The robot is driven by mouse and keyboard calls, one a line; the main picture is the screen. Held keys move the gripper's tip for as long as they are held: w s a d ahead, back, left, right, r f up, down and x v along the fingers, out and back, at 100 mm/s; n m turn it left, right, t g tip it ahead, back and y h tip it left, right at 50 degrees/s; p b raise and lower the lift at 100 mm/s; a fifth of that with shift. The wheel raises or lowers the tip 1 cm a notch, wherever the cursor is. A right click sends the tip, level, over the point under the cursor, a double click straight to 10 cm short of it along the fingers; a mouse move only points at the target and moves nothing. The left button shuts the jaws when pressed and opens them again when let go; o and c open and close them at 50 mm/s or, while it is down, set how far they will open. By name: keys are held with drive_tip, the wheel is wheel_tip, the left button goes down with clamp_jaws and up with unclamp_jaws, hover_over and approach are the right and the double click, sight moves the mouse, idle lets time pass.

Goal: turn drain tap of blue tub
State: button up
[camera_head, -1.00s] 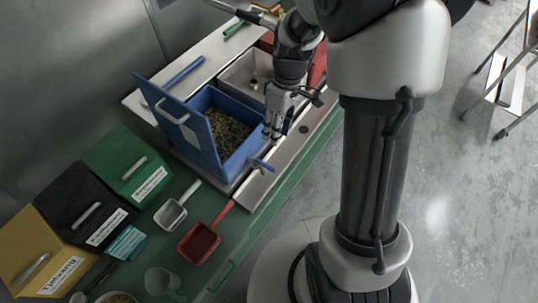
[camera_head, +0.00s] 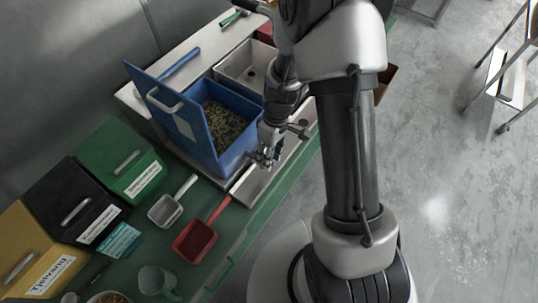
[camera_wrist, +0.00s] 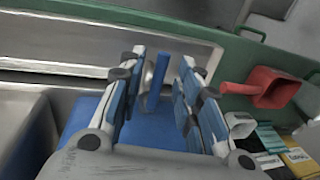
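The blue tub (camera_head: 243,147) stands on the grey worktop with its lid raised and dark granules inside. In the wrist view its blue wall (camera_wrist: 85,115) lies below my gripper. The blue tap handle (camera_wrist: 157,82) sticks up between the fingers in the wrist view, with a grey metal part beside it. My gripper (camera_wrist: 161,60) is open, one finger on each side of the handle; I see gaps on both sides of it. In the head view my gripper (camera_head: 266,158) is at the tub's front lower corner and hides most of the tap.
A steel sink basin (camera_head: 246,66) is behind the tub. A red scoop (camera_head: 196,241) and a white scoop (camera_head: 165,209) lie to the left front. Green (camera_head: 120,160), black (camera_head: 72,203) and yellow (camera_head: 30,250) bins line the wall. The green worktop edge is on the right.

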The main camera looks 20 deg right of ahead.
drive_tip(key=shift+c, duration=0.2)
clamp_jaws()
idle(0.5)
